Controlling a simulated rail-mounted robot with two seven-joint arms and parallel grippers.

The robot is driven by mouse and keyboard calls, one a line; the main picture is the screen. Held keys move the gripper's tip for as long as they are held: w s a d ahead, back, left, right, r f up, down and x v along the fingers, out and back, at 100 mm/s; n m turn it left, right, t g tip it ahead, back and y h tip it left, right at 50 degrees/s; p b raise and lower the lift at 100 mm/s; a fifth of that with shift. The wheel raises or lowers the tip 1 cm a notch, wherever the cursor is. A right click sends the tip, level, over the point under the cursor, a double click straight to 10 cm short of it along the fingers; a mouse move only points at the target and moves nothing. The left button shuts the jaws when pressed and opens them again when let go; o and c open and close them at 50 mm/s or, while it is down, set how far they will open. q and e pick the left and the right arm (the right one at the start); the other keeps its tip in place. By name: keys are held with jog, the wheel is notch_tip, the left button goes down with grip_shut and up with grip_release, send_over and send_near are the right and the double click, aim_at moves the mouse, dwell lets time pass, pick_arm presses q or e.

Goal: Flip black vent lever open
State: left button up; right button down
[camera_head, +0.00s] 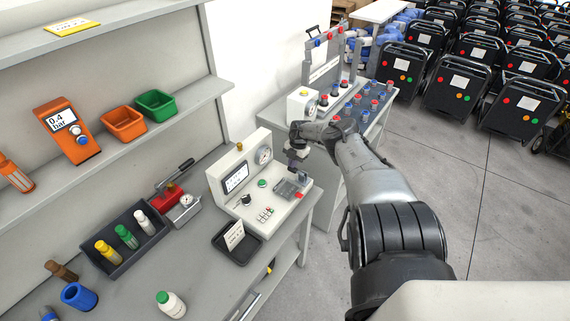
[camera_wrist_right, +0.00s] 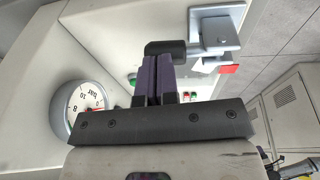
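The white test unit (camera_head: 232,190) stands on the bench with a gauge, a display and buttons. A small black lever-like knob (camera_head: 246,200) is on its sloped panel. A dark bent bar (camera_wrist_right: 165,47) shows just past my fingertips in the right wrist view, next to a grey fixture (camera_wrist_right: 216,32); I cannot tell if it is the vent lever. My right gripper (camera_head: 294,163) is above the unit's right end. Its purple fingers (camera_wrist_right: 158,78) are together with nothing visible between them. Whether they touch the bar is unclear. My left gripper is out of view.
The round gauge (camera_wrist_right: 84,103) is close to the right gripper. A black tray (camera_head: 238,243) with a card sits in front of the unit. A second bench (camera_head: 330,120) with red and blue knobs stands behind. Black machines (camera_head: 455,80) fill the back right; floor before them is clear.

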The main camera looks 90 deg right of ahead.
jog(key=w+p+v, duration=0.1)
jog(key=p+v, duration=0.5)
jog(key=v, duration=0.8)
jog(key=shift+d+p, duration=0.35)
